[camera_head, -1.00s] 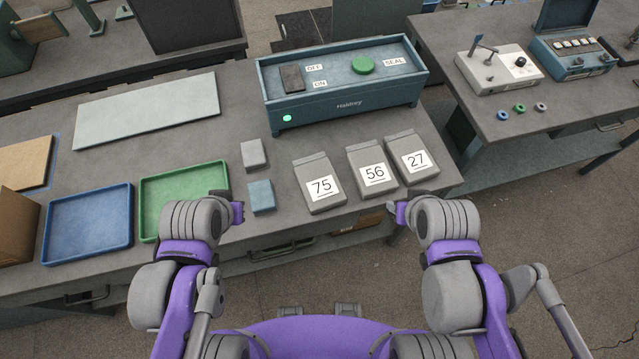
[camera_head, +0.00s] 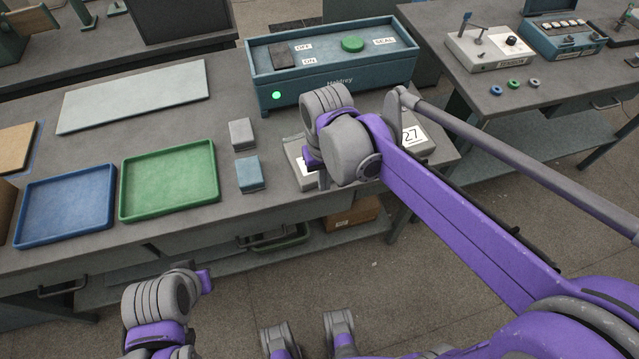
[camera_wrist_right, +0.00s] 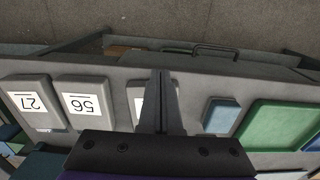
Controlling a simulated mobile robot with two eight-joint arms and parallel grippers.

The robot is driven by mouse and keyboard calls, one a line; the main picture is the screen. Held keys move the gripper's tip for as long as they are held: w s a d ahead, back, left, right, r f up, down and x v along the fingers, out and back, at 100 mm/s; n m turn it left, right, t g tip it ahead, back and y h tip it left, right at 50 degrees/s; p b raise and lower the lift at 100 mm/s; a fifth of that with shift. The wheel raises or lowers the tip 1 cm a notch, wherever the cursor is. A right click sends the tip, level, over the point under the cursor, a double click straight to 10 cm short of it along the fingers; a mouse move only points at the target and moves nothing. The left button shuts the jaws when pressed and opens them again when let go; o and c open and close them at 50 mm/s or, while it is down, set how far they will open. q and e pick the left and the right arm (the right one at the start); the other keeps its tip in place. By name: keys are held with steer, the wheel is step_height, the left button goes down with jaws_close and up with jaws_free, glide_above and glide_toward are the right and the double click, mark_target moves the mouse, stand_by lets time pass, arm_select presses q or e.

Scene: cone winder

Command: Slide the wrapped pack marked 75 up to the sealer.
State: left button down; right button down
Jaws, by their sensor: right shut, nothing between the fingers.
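The grey wrapped pack marked 75 (camera_head: 294,152) lies on the table in front of the sealer (camera_head: 335,88), apart from it. My right gripper (camera_head: 323,180) is over the pack and hides much of it, including its number. In the right wrist view the shut, empty fingers (camera_wrist_right: 161,100) cross the pack (camera_wrist_right: 136,93), covering part of its white label. I cannot tell if they touch it. The sealer is a long blue box with a green button and a lit green lamp. My left gripper (camera_head: 203,281) is low, in front of the table, its fingers unclear.
Pack 56 (camera_wrist_right: 84,88) and pack 27 (camera_wrist_right: 29,86) lie beside it; the head view shows pack 27 (camera_head: 417,140) partly behind my arm. Grey (camera_head: 241,134) and blue (camera_head: 250,174) blocks sit left of the pack, then a green tray (camera_head: 170,180) and blue tray (camera_head: 66,205).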

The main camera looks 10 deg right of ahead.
steer(key=shift+w+f+b, duration=0.15)
steer(key=shift+w+f, duration=0.55)
steer(key=shift+f, duration=0.65)
steer(key=shift+w+f+b, duration=0.15)
steer(key=shift+w+f, duration=0.5)
steer(key=shift+f, duration=0.65)
steer(key=shift+w+f+b, duration=0.15)
steer(key=shift+w+f, duration=0.55)
steer(key=shift+f, duration=0.65)
steer(key=w, duration=1.3)
steer(key=shift+a+p, duration=0.25)
steer(key=shift+p, duration=0.05)
steer(key=shift+s, duration=0.1)
